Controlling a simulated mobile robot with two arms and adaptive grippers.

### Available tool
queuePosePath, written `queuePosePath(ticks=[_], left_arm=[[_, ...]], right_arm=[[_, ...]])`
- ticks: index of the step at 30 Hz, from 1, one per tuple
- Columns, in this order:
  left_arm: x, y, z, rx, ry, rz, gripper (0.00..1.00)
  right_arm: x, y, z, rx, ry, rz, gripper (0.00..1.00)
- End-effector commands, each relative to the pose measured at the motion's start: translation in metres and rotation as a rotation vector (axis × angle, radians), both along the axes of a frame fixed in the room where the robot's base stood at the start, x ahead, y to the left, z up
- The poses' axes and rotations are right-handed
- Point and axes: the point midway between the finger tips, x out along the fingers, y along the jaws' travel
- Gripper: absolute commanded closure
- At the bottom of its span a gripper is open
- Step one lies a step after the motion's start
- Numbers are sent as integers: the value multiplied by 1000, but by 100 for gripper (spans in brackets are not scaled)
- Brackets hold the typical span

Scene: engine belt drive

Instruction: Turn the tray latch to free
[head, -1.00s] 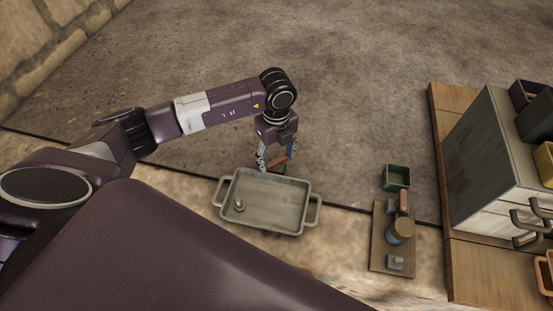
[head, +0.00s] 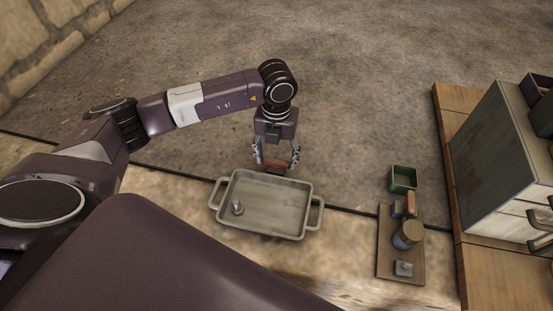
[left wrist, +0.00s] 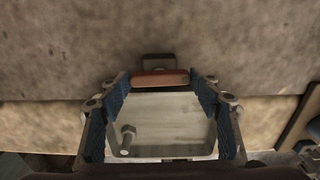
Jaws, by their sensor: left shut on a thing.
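The grey tray (head: 270,233) lies on the stone ledge, with a handle at each short side. The latch's red-brown grip (head: 273,168) is at the tray's far edge and lies roughly along it. In the left wrist view the latch grip (left wrist: 160,78) spans across between the fingertips. My left gripper (head: 275,163) points down there, shut on the latch grip with one finger at each end. The fingers partly hide the latch's ends. My right gripper is not in view.
A bolt (head: 237,208) stands in the tray's left part. To the right are a green box (head: 403,178) and a wooden board (head: 392,262) bearing a red-handled part, a round canister (head: 407,235) and a small metal block (head: 403,268). A drawer cabinet (head: 497,165) stands far right.

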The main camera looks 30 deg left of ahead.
Motion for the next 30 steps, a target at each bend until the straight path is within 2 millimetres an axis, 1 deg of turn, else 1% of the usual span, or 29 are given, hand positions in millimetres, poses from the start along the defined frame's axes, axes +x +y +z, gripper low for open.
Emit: queuePosePath(ticks=[6, 18, 19, 21, 24, 30], left_arm=[[2, 0, 1, -2, -6, -37, 67], [2, 0, 2, -1, -5, -45, 66], [2, 0, 2, -1, -5, -45, 41], [2, 0, 2, -1, -5, -44, 34], [1, 0, 1, 0, -4, -44, 25], [1, 0, 1, 0, -2, -43, 25]], right_arm=[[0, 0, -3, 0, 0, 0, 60], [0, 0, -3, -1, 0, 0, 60], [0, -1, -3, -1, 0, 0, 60], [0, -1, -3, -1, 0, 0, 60], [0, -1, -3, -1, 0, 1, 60], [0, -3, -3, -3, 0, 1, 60]])
